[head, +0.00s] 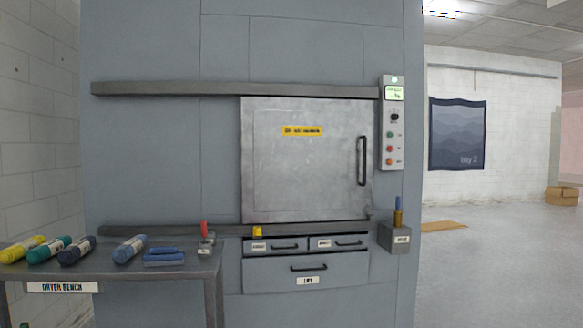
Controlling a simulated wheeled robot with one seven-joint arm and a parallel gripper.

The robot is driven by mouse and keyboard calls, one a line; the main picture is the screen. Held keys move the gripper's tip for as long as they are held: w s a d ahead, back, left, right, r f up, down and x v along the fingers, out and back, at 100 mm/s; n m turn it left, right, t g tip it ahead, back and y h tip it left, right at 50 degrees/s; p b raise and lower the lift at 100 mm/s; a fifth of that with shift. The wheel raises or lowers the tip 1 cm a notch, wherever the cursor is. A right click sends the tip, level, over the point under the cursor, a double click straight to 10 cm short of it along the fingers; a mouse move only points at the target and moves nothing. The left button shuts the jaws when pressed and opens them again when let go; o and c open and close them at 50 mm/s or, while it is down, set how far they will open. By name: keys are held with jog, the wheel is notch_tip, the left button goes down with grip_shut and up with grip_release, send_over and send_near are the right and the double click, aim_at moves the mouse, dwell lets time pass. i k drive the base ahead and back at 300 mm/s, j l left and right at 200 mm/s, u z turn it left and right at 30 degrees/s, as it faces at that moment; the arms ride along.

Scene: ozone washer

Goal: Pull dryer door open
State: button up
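The dryer door (300,175) is a grey, scuffed metal panel in the head view, set in the blue-grey dryer front (170,160). It carries a yellow label (302,131) near its top. A dark vertical bar handle (362,161) is on its right side. The door sits between an upper rail (200,88) and a lower rail (190,229), at their right end. No opening shows around it, so it looks shut. My gripper is not in view, and nothing is seen touching the handle.
A control panel (393,124) with a lit green screen is right of the door. Drawers (306,274) are below it. A dryer bench (190,262) with coloured rolls (76,250) and tools stands at the front left. A small grey box (399,241) juts out at the lower right. Floor at right is mostly clear.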

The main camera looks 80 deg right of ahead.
aim_at(304, 159)
jog(key=i+z, duration=0.1)
jog(key=z, duration=0.35)
jog(key=i+j+z, duration=0.1)
jog(key=z, duration=0.75)
jog(key=j+z, duration=0.1)
jog(key=z, duration=1.8)
jog(key=i+j, duration=0.05)
